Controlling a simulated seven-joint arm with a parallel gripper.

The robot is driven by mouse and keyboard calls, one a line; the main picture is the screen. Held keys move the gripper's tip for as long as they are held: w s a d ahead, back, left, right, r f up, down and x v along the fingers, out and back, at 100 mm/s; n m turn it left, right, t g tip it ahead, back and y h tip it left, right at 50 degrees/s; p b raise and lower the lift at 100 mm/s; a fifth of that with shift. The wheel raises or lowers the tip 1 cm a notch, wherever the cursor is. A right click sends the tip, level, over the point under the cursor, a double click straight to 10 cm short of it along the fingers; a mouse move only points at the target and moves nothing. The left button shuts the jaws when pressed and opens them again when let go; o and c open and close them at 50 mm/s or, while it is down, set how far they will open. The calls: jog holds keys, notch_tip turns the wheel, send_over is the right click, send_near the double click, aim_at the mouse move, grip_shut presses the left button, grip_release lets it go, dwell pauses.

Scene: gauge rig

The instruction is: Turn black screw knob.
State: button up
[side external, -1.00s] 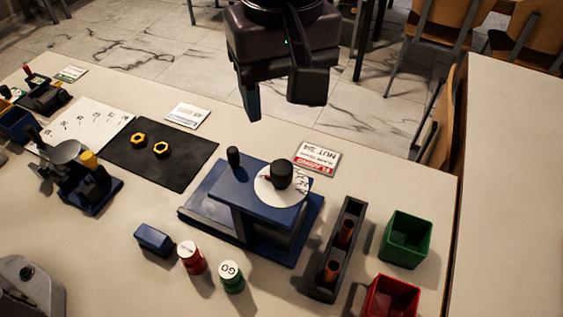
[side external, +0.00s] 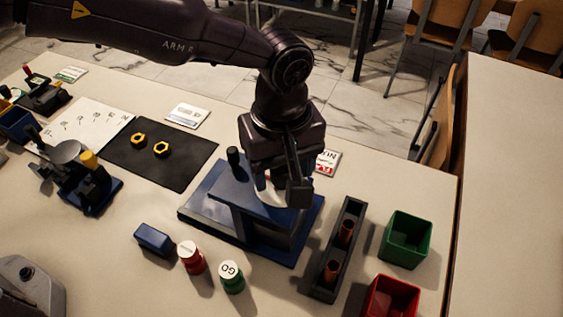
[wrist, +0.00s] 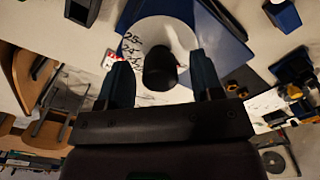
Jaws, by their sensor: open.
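The black screw knob (wrist: 160,68) stands on a round white dial (wrist: 185,35) with printed numbers. In the wrist view it shows between the two fingers of my gripper (wrist: 161,76), with gaps on both sides. My gripper is open. In the side external view my gripper (side external: 281,190) is over the dial end of the blue rig (side external: 226,187) and hides the knob. Only part of the white dial (side external: 268,195) shows there. Whether the fingertips are level with the knob is hard to tell.
A small black post (side external: 233,157) rises from the rig left of my gripper. A dark rack (side external: 341,245) with copper-coloured cylinders, a green bin (side external: 408,239) and a red bin (side external: 392,298) stand right. Red (side external: 191,257) and green (side external: 231,277) gauges stand in front.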

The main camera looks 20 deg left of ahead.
jog(key=c, duration=0.9)
